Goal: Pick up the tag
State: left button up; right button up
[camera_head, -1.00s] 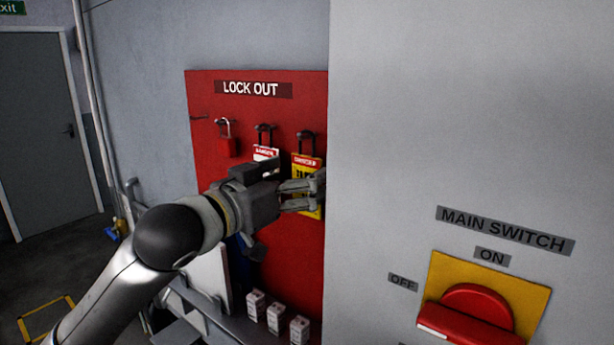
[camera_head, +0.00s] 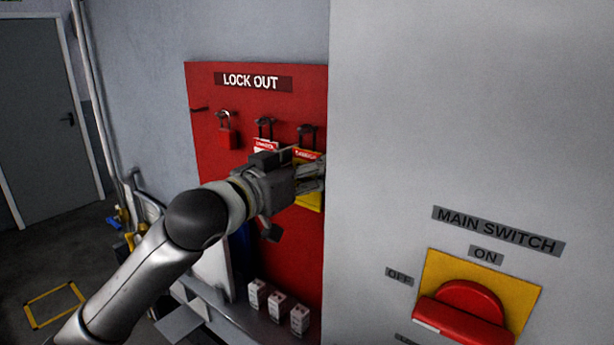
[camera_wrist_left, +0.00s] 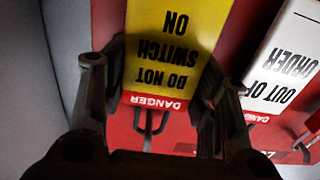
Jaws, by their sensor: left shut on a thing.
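A yellow danger tag (camera_head: 309,202) with a red and white header hangs below a black hook on the red lock-out board (camera_head: 300,80). In the left wrist view the yellow tag (camera_wrist_left: 172,45) reads "DO NOT SWITCH ON", upside down. My left gripper (camera_head: 318,178) is at this tag and hides its middle in the head view. Its two fingers (camera_wrist_left: 158,95) lie on either side of the tag, shut on it. A white "OUT OF ORDER" tag (camera_wrist_left: 285,65) hangs beside it; it also shows in the head view (camera_head: 265,146). My right gripper is not in view.
A red padlock (camera_head: 228,137) hangs left of the tags. Several small white boxes (camera_head: 277,307) stand on a shelf below. A grey cabinet wall (camera_head: 450,100) with a red main switch (camera_head: 466,306) rises close to the right of the gripper.

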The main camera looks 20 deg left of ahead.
pick_arm(q)
jog(key=shift+s+a+r+b, duration=0.2)
jog(key=shift+s+r+b, duration=0.15)
jog(key=shift+r, duration=0.1)
jog(key=s+a+r+b, duration=0.1)
jog(key=s+a+r, duration=0.1)
jog(key=s, duration=0.4)
jog(key=s+a+r+b, duration=0.2)
jog(key=s+r, duration=0.3)
jog(key=s, duration=0.1)
jog(key=shift+s+a, duration=0.25)
